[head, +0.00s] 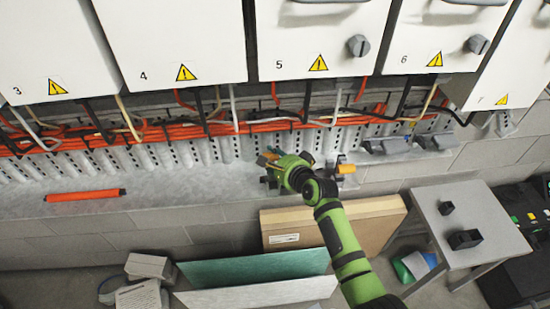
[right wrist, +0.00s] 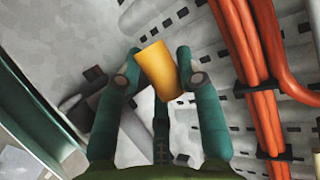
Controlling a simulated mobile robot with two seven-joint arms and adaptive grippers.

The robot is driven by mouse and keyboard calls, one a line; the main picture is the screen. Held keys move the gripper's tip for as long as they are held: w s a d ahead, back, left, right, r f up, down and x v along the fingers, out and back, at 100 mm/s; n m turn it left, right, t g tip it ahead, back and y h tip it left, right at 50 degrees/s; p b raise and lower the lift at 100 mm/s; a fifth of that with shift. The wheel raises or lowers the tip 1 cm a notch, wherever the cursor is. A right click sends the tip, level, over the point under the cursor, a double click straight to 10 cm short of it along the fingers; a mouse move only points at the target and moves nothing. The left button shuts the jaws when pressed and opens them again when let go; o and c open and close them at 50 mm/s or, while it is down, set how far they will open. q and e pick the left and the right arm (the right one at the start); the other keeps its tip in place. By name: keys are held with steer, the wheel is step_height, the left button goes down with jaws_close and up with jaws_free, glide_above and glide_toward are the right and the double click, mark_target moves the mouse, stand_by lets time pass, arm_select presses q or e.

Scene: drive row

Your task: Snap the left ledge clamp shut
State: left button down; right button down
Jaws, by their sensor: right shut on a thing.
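The left ledge clamp (head: 266,179) is a small grey device on the pale ledge, largely covered by my right gripper in the head view. Its yellow-orange lever (right wrist: 160,71) shows between the green fingers of my right gripper (right wrist: 161,68) in the right wrist view. The right gripper (head: 273,160) is shut on this lever, which looks tilted. Grey clamp parts show left of and behind the fingers in the wrist view. How far the lever is closed cannot be told. My left gripper is not in view.
A second clamp with an orange lever (head: 346,168) stands just right of my gripper. Orange cables (head: 250,127) run behind the ledge below white cabinets. An orange stick (head: 85,195) lies on the ledge at left. A cardboard box (head: 375,220) and a grey table (head: 470,220) stand below.

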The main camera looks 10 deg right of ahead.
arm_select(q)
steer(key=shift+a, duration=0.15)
arm_select(e)
steer(key=shift+s+a, duration=0.15)
steer(key=shift+a, duration=0.3)
stand_by(0.3)
steer(key=c, duration=0.8)
jaws_free()
steer(key=shift+f, duration=0.1)
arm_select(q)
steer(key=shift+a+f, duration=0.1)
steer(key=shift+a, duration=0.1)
arm_select(e)
steer(key=shift+a, duration=0.15)
steer(key=shift+d, duration=0.25)
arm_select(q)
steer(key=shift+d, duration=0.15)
arm_select(e)
steer(key=v, duration=1.1)
steer(key=shift+s+d+r, duration=0.2)
steer(key=shift+s+r, duration=0.05)
steer(key=shift+s, duration=0.05)
